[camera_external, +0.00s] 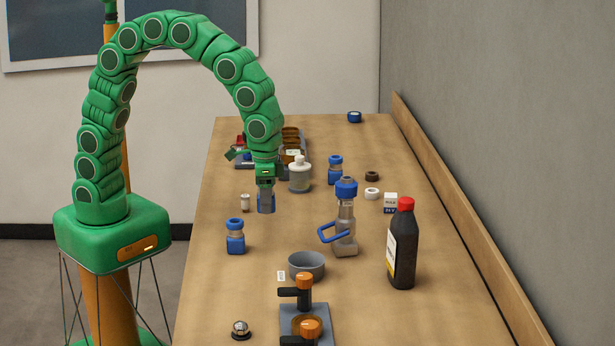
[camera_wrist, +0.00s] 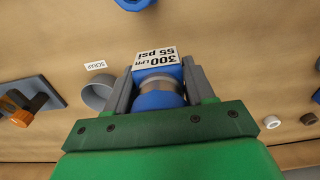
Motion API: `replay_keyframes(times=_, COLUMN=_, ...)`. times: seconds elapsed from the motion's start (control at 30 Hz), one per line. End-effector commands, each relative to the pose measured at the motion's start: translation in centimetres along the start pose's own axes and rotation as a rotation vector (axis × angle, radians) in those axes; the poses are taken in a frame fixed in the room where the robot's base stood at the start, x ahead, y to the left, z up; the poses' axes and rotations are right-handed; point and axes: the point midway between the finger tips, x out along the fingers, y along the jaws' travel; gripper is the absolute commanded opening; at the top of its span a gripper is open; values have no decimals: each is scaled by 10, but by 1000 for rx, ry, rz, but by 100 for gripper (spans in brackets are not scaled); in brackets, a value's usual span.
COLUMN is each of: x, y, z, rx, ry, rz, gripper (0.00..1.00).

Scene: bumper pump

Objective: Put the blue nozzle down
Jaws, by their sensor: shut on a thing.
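My gripper (camera_external: 266,195) points down over the left-middle of the table and is shut on a blue nozzle (camera_external: 271,206). In the wrist view the nozzle (camera_wrist: 160,99) sits between the two grey fingers of my gripper (camera_wrist: 158,76). It has blue ends, a silvery middle and a white label reading "300 LPM 55 psi". The fingers hide much of it in the external view. I cannot tell whether its lower end touches the table.
Similar blue fittings stand in front (camera_external: 235,237) and behind right (camera_external: 335,170).

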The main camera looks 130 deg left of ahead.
Motion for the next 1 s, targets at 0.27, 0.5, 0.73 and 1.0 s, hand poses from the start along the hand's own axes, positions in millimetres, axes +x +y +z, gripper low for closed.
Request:
replay_keyframes(times=0.27, x=15, y=13, z=-30, rx=0, ry=-1, rz=0, gripper=14)
replay_keyframes(times=0.5, x=38, y=21, z=-50, rx=0, ry=-1, rz=-1, gripper=14)
replay_keyframes(times=0.73, x=62, y=28, z=-66, rx=0, ry=-4, rz=-2, gripper=14)
replay_keyframes(times=1.0, x=70, y=32, z=-74, rx=0, ry=0, rz=0, gripper=14)
